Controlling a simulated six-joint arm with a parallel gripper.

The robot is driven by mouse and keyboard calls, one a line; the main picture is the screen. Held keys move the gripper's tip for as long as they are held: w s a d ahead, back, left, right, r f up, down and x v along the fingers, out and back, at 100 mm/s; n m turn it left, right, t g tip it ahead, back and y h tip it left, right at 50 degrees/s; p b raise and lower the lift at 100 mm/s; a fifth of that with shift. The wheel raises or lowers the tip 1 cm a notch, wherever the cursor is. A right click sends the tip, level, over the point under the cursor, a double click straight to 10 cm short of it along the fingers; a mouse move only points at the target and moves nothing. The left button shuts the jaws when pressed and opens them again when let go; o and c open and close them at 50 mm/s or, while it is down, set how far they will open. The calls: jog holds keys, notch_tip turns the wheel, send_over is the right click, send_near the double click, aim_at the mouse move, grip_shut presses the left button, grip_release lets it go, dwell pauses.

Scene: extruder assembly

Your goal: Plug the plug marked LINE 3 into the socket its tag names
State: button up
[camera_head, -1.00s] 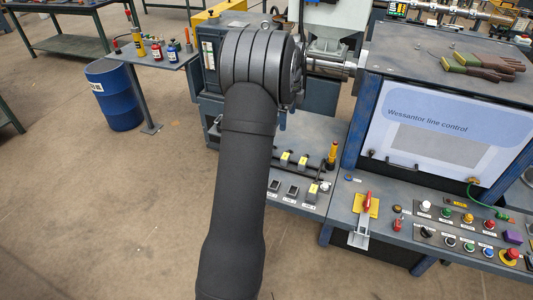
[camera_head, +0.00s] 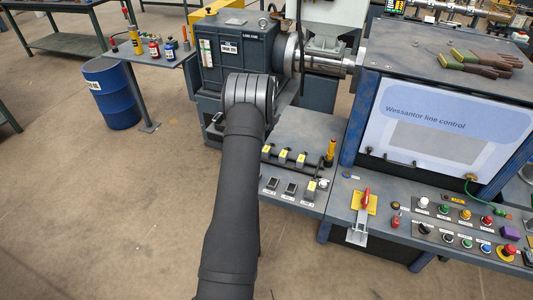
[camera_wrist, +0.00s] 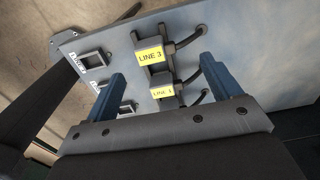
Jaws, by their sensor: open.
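The plug marked LINE 3 (camera_wrist: 150,56) is dark with a yellow tag and a cable. It is at the far end of the plug row, between my finger directions in the wrist view and beyond the tips. In the head view it appears to be the leftmost tagged plug (camera_head: 268,148). The plug marked LINE 1 (camera_wrist: 163,92) is beside it. My gripper (camera_wrist: 162,80) is open, with nothing between its blue fingers; the arm hides it in the head view. A rectangular socket (camera_wrist: 91,60) is opposite LINE 3, its label unreadable; another socket (camera_wrist: 127,107) is partly hidden.
In the head view, a third yellow-tagged plug (camera_head: 302,159) is in the row. Another yellow tag (camera_head: 311,186) is at the right end of the socket row. An orange-yellow post (camera_head: 330,152) stands right of the plugs. A control console (camera_head: 400,228) adjoins at right.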

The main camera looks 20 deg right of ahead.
notch_tip(320, 180, down, 3)
jog(key=shift+r, duration=0.2)
jog(key=f, duration=0.3)
jog(key=s+f, duration=0.1)
jog(key=f, duration=0.1)
jog(key=shift+a+f, duration=0.1)
jog(key=shift+a, duration=0.05)
jog(key=c, duration=1.1)
jog(key=shift+w, duration=0.1)
jog(key=shift+r, duration=0.8)
notch_tip(320, 180, up, 3)
jog(key=s+d+r, duration=0.6)
jog(key=s, duration=0.4)
jog(key=shift+r, duration=0.25)
jog(key=shift+s, duration=0.1)
